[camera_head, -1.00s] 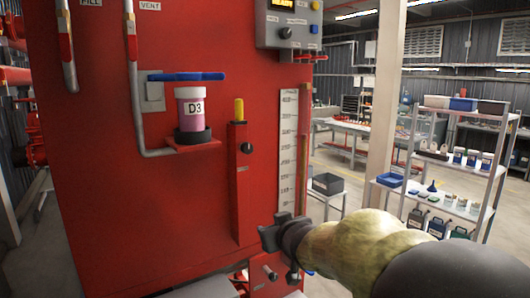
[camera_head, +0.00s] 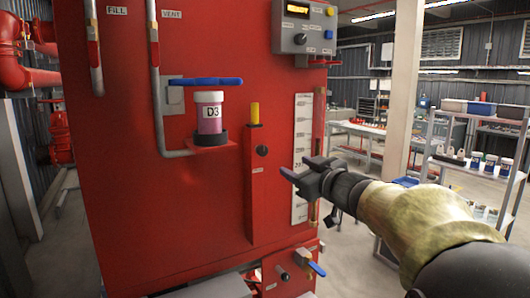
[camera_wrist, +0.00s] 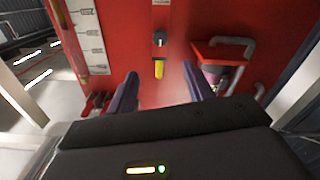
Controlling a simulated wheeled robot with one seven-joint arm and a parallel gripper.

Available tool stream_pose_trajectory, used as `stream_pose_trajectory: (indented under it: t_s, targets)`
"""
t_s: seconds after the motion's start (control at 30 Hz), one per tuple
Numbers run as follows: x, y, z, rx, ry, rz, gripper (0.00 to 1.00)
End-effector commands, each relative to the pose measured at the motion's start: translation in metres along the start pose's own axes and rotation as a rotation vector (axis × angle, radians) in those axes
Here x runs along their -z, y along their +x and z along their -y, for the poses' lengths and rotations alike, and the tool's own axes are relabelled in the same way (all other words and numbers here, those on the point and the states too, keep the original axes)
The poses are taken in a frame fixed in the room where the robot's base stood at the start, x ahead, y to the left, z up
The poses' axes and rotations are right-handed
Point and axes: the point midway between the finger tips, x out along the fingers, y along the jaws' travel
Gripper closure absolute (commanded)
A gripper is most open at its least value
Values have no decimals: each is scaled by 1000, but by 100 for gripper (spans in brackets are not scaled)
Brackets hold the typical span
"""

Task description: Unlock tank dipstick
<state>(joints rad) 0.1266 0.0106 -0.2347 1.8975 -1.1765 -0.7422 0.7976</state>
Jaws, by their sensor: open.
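The tank dipstick shows its yellow handle (camera_head: 254,112) on top of a narrow red housing (camera_head: 258,205) on the red tank. A small black knob (camera_head: 262,151) sits on the housing below the handle. My gripper (camera_head: 300,168) is open and empty, to the right of the knob and slightly lower in the head view, in front of the white scale. In the wrist view, which is upside down, the yellow handle (camera_wrist: 158,69) and black knob (camera_wrist: 160,40) show between and beyond the two fingers (camera_wrist: 160,82). No contact is visible.
Left of the housing are a jar marked D3 (camera_head: 210,114) on a bracket and a blue lever (camera_head: 205,82). A white scale (camera_head: 301,138) stands to the right, a control box (camera_head: 304,27) above, and a small blue-handled valve (camera_head: 316,268) below. Shelves stand farther right.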

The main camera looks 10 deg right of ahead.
Motion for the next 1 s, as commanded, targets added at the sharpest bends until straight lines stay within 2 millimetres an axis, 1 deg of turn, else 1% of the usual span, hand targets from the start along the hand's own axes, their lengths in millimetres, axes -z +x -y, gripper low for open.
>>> stream_pose_trajectory:
  t_s: [0.03, 0.3, 0.7, 0.9, 1.0]
  targets:
    - [2, 9, 1, 4, 1, 1, 48]
    - [2, 56, 0, 3, 1, 1, 48]
    - [3, 123, 1, 3, 0, 1, 48]
    - [2, 148, 0, 1, 1, 1, 48]
    - [1, 155, 1, 1, 0, 0, 48]
